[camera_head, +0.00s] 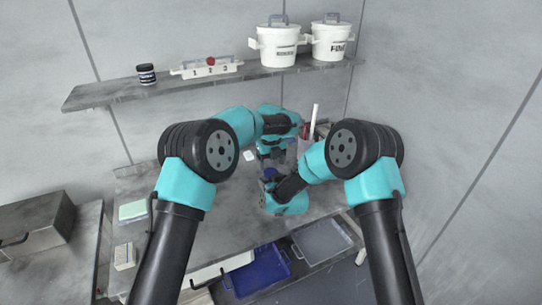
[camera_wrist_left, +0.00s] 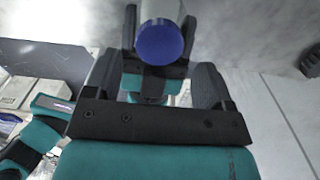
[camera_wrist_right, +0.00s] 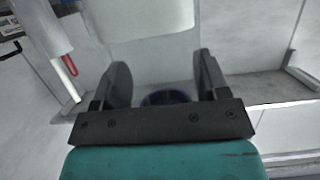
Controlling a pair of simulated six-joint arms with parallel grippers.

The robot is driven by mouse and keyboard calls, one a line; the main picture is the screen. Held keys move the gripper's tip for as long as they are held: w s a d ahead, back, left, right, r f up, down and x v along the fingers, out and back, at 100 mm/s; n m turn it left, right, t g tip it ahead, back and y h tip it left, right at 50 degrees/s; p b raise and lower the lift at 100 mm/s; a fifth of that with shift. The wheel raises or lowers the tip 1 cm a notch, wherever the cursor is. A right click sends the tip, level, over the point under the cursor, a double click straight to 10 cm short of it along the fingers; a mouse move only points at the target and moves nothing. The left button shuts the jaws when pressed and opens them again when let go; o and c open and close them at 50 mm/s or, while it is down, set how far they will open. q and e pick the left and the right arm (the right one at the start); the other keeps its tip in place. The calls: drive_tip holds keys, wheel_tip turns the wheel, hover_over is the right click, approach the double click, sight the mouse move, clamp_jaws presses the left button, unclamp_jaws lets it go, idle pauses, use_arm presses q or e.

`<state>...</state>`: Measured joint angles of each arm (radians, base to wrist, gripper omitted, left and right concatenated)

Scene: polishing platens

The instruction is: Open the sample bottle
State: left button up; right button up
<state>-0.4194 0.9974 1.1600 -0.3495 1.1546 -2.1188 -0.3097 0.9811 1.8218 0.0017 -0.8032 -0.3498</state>
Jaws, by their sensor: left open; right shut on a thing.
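The sample bottle (camera_wrist_left: 161,10) is pale with a round blue cap (camera_wrist_left: 160,43). In the left wrist view the cap faces the camera. My right gripper (camera_wrist_left: 160,35) is shut on the bottle, its black fingers on either side of it. In the right wrist view those fingers (camera_wrist_right: 162,72) flank a dark blue round patch (camera_wrist_right: 165,97), partly hidden by the gripper. My left gripper (camera_wrist_left: 157,80) is open and faces the cap; I cannot tell whether it touches it. In the head view, blue (camera_head: 270,172) shows between the two wrists; the arms hide most of the bottle.
A wall shelf (camera_head: 110,95) holds a dark jar (camera_head: 146,75), a numbered rack (camera_head: 207,68) and two white lidded pots (camera_head: 278,45) (camera_head: 332,40). A green sponge-like block (camera_head: 132,211) lies at the bench's left. A blue tray (camera_head: 258,276) and a grey tray (camera_head: 322,240) sit lower down.

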sight(271, 172)
use_arm(q)
drive_tip(key=shift+f, duration=1.95)
drive_tip(key=c, duration=0.9)
drive_tip(key=shift+n, duration=1.7)
drive_tip(key=shift+c, duration=0.2)
drive_tip(key=o, duration=1)
drive_tip(key=shift+r, duration=0.1)
